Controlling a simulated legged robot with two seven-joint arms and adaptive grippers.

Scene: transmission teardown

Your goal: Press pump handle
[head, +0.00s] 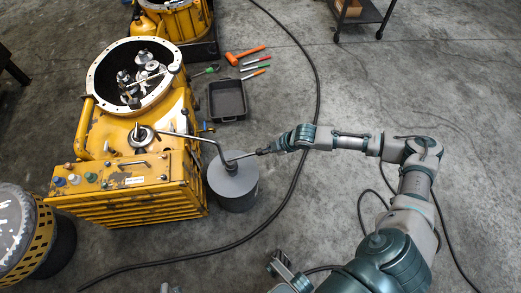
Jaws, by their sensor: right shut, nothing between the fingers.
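A bent metal rod (208,141), which looks like the pump handle, runs from the top of the yellow machine (88,135) and bends down toward a grey cylinder (234,190). The cylinder stands on the floor at the machine's right side. My right gripper (262,151) reaches in from the right and is shut with nothing held. Its tip is close to the rod's lower end, above the cylinder's top. I cannot tell whether it touches the rod. My left gripper is not clearly in view.
A black tray (227,100) lies on the floor behind the cylinder. An orange mallet (245,55) and several coloured-handle tools lie beyond it. A black cable (314,105) curves across the floor under my right arm. A dark cart (362,14) stands at the back right. The right floor is mostly open.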

